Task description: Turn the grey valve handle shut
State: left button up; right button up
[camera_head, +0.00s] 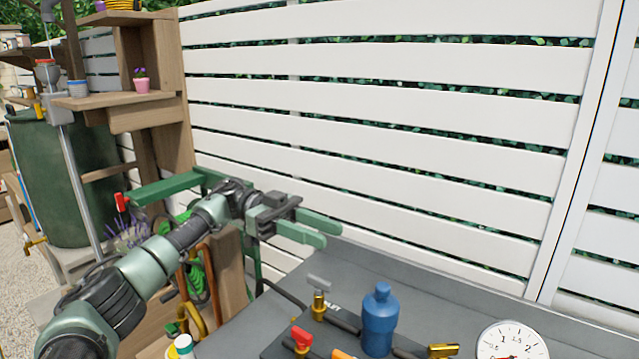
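The grey valve handle (318,282) is a small lever on top of a brass valve (319,303), at the back left of the dark panel on the grey bench. My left gripper (331,234) reaches in from the left, with its green fingers pointing right. It is open and empty, with a gap between the fingers. In the picture it is above the grey handle and apart from it. My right gripper is not in view.
A red valve handle (301,338) and an orange one (342,354) are in front. A blue bottle-shaped vessel (380,318) stands right of the grey handle, with a white gauge (510,342) farther right. A white slatted fence (400,130) is behind the bench.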

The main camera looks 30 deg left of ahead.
pick_arm(q)
notch_tip(320, 180, up, 10)
jog(key=shift+f, duration=0.15)
dwell(0.5)
